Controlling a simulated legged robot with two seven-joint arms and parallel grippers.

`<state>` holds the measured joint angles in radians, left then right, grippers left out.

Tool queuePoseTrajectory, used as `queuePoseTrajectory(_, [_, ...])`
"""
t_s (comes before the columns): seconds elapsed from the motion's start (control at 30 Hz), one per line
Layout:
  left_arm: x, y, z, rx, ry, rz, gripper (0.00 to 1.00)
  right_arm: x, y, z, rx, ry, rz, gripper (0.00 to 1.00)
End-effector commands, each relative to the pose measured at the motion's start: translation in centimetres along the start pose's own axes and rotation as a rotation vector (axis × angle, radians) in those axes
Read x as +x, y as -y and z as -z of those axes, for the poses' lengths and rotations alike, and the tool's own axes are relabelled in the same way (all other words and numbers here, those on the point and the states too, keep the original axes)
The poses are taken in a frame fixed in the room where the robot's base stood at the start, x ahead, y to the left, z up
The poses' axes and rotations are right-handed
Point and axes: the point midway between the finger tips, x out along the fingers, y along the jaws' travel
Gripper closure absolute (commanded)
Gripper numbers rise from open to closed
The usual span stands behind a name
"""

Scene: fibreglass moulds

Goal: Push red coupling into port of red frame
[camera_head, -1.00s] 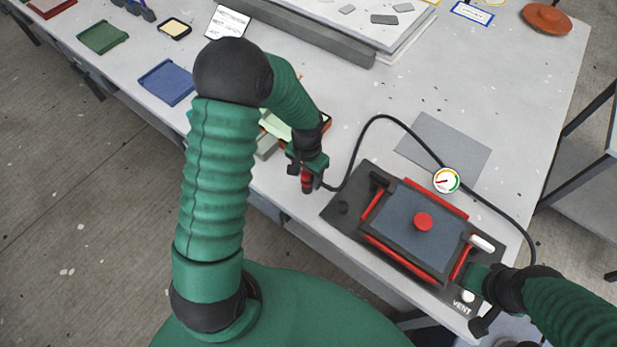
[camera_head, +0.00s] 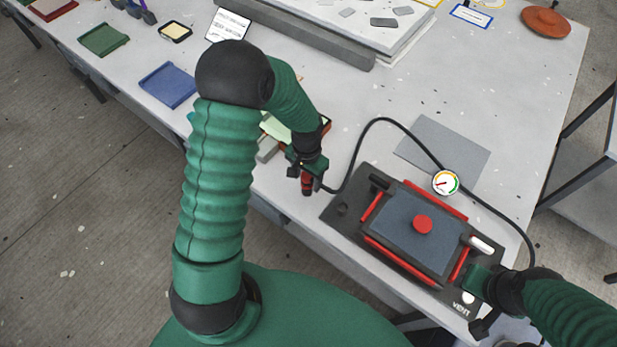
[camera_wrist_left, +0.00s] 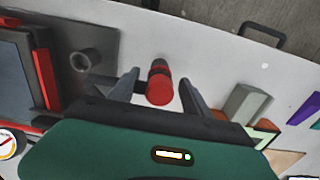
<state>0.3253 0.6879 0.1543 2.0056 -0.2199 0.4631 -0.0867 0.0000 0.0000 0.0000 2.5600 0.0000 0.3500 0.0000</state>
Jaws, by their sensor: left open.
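The red coupling (camera_head: 307,184) has a dark band and stands at the table's front edge, left of the mould plate. In the left wrist view the coupling (camera_wrist_left: 159,86) lies between the spread fingers of my left gripper (camera_wrist_left: 158,92), with gaps on both sides. My left gripper (camera_head: 307,169) is open just above it in the head view. The red frame (camera_head: 401,258) surrounds a blue-grey panel with a red knob. A black tube-like part (camera_head: 379,182) at its upper left corner may be the port. My right gripper (camera_head: 478,303) is at the frame's right side; its fingers are unclear.
A black hose (camera_head: 361,138) loops from near the coupling past a gauge (camera_head: 446,183). A dark round cup (camera_head: 342,209) stands on the plate's left end, also seen in the wrist view (camera_wrist_left: 84,61). A grey sheet (camera_head: 443,150) lies behind. Blocks sit behind my left gripper.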

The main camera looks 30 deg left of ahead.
Motion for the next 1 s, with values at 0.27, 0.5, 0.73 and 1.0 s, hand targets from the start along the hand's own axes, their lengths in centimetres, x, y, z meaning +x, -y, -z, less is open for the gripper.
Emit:
queuePoseTrajectory(0.27, [-0.09,-0.06,-0.02,0.0,0.001,0.0,0.44,-0.39,0.0,0.09,0.0,0.0,0.0,0.64])
queuePoseTrajectory(0.5, [0.0,-0.07,0.0,0.0,0.0,0.0,0.49,-0.32,0.0,0.08,0.0,0.0,0.0,0.64])
queuePoseTrajectory(0.73, [-0.01,-0.06,0.0,0.0,0.0,0.0,0.79,-0.32,0.0,0.08,0.0,0.0,0.0,0.64])
queuePoseTrajectory(1.0, [-0.02,-0.06,0.0,0.0,0.0,0.0,1.0,-0.32,0.0,0.08,0.0,0.0,0.0,0.64])
